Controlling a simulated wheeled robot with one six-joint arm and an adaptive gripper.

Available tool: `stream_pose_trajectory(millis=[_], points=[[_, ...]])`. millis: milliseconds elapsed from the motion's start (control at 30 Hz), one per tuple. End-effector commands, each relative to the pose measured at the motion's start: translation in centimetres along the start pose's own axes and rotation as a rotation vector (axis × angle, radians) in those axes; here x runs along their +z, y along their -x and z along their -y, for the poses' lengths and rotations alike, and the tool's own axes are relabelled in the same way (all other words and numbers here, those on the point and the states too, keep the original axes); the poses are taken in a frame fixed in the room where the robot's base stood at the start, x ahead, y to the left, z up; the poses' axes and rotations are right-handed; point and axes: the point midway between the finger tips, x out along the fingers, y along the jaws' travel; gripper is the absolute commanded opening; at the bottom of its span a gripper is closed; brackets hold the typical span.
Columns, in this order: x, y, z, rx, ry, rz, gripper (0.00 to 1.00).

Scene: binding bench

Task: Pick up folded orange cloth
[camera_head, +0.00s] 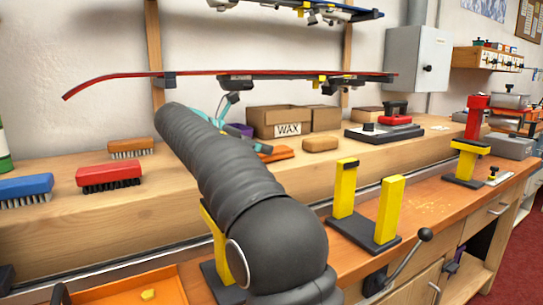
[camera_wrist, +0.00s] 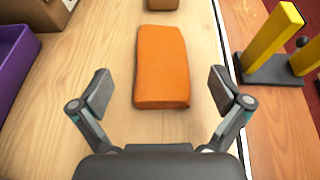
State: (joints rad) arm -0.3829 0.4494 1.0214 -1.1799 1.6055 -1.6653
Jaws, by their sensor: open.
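The folded orange cloth (camera_wrist: 162,65) lies flat on the light wooden shelf, in the middle of the wrist view. In the head view a part of the orange cloth (camera_head: 279,153) shows just right of my arm. My gripper (camera_wrist: 160,92) is open and empty in the wrist view. Its two fingers stand to the left and right of the cloth's near part, with a gap on each side. In the head view my arm covers much of the shelf around it, and the gripper (camera_head: 236,121) shows only in part.
A tan block (camera_head: 320,144) lies beyond the cloth. A purple bin (camera_wrist: 14,62) and a cardboard box (camera_head: 279,121) marked WAX stand nearby. Yellow posts (camera_head: 344,188) rise from the lower bench at right. Brushes (camera_head: 109,176) lie at left. A ski (camera_head: 230,73) hangs above the shelf.

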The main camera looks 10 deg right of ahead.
Motion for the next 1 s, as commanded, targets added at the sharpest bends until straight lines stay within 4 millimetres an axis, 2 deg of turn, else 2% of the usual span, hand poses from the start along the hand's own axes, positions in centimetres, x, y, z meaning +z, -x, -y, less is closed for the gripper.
stream_pose_trajectory(millis=[100,333,633,900,967,1000], points=[[-0.1,-1.1,0.0,0.0,0.0,0.0,1.0],[0.0,-2.2,0.1,0.0,-0.001,0.0,1.0],[0.3,-6.1,0.2,-0.001,0.001,0.0,1.0],[0.4,-6.6,0.2,0.001,0.0,0.0,1.0],[0.4,-6.6,0.2,0.001,0.0,0.0,0.88],[0.4,-6.6,0.2,0.001,0.0,0.0,0.78]])
